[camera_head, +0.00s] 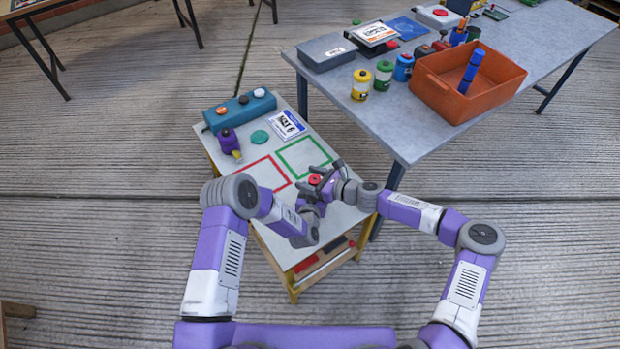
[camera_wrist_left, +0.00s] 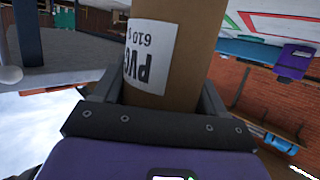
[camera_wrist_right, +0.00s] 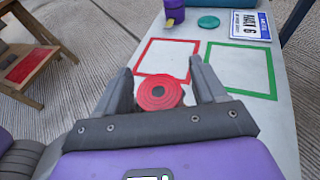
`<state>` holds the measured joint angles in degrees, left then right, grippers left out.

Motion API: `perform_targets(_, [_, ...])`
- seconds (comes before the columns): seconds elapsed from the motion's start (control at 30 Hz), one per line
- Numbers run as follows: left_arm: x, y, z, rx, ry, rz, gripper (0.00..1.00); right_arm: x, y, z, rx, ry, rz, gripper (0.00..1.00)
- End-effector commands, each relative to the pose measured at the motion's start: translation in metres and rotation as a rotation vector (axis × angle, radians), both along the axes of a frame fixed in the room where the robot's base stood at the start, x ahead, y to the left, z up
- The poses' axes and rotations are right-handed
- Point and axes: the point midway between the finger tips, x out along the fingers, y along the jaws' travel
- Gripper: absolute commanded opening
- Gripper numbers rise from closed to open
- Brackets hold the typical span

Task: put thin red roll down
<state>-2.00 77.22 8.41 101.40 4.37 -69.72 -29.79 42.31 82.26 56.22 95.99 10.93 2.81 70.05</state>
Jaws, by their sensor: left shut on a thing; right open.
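The thin red roll shows its red round end (camera_wrist_right: 160,89) in the right wrist view and as a small red disc (camera_head: 314,179) in the head view. In the left wrist view, a brown-wrapped cylinder with a white PVC label (camera_wrist_left: 172,50), apparently the same roll, stands between the fingers of my left gripper (camera_wrist_left: 160,88). My left gripper is shut on it above the small table's near end. My right gripper (camera_wrist_right: 160,72) is open, its fingers on either side of the red end. Whether they touch it, and the roll's lower end, cannot be seen.
The small table (camera_head: 345,219) bears a red outlined square (camera_head: 243,168) and a green one (camera_head: 283,155), both empty. Behind them are a purple bottle (camera_head: 229,141), green disc (camera_head: 260,137), number card (camera_head: 287,126) and teal box (camera_head: 240,111). A grey table (camera_head: 420,138) with an orange crate (camera_head: 435,92) stands right.

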Motion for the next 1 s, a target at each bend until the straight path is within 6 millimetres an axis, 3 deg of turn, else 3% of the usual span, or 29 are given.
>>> perform_targets(0.17, [0.000, 0.000, 0.001, 0.000, -0.001, 0.000, 0.21, -0.008, -0.015, 0.007, 0.000, -0.001, -0.002, 0.70])
perform_targets(0.6, [0.000, 0.000, 0.001, 0.000, -0.001, 0.000, 0.21, -0.051, -0.086, 0.033, -0.002, -0.001, -0.003, 0.70])
perform_targets(1.0, [0.000, 0.000, 0.001, 0.000, -0.002, 0.000, 0.21, -0.060, -0.098, 0.038, 0.000, -0.001, 0.000, 0.70])
